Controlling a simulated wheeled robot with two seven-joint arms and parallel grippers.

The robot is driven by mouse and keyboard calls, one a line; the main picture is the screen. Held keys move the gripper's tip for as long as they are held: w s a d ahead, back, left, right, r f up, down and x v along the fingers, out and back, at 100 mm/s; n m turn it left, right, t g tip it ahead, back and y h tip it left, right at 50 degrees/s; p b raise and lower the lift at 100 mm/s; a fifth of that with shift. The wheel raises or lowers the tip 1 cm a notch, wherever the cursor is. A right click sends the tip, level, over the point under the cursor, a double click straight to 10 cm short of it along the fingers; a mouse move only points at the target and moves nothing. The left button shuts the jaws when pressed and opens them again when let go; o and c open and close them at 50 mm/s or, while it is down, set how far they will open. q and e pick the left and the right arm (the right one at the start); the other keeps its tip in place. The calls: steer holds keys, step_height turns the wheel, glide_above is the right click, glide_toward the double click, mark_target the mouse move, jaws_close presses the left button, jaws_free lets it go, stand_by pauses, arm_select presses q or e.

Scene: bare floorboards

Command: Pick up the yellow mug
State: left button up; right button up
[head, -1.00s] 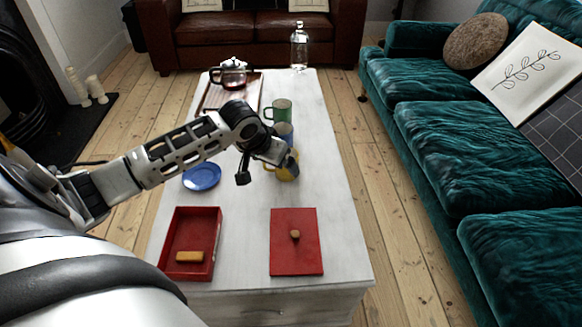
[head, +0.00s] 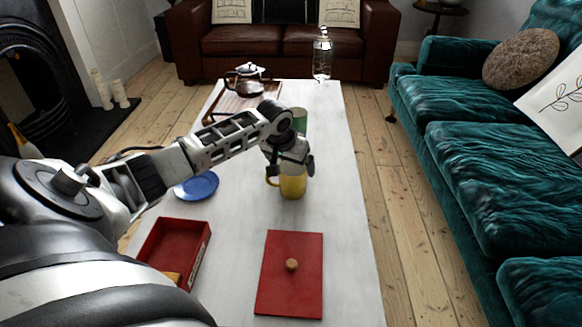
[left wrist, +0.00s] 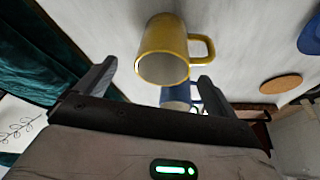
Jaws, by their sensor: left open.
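The yellow mug (head: 292,187) stands on the white table, its handle to the left in the head view. Nothing is held between the fingers. Whether a finger touches the mug I cannot tell. My right gripper is not in view.
A blue mug (left wrist: 180,97) is close beside the yellow one. A green mug (head: 300,118) stands farther back. A blue plate (head: 197,186) lies left. A red box (head: 200,262) and red lid (head: 290,290) lie nearer.

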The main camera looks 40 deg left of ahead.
mark_target(293, 171)
arm_select(q)
steer(key=x, duration=0.1)
steer(key=b+x, duration=0.2)
steer(key=x, duration=0.1)
steer(key=shift+w+a, duration=0.1)
steer(key=shift+a, duration=0.25)
steer(key=shift+b+x, duration=0.4)
steer(key=shift+x, duration=0.35)
steer(key=shift+w, duration=0.1)
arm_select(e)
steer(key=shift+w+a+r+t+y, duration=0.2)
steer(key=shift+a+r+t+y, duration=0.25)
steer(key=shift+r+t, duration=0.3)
arm_select(q)
steer(key=c, duration=1.2)
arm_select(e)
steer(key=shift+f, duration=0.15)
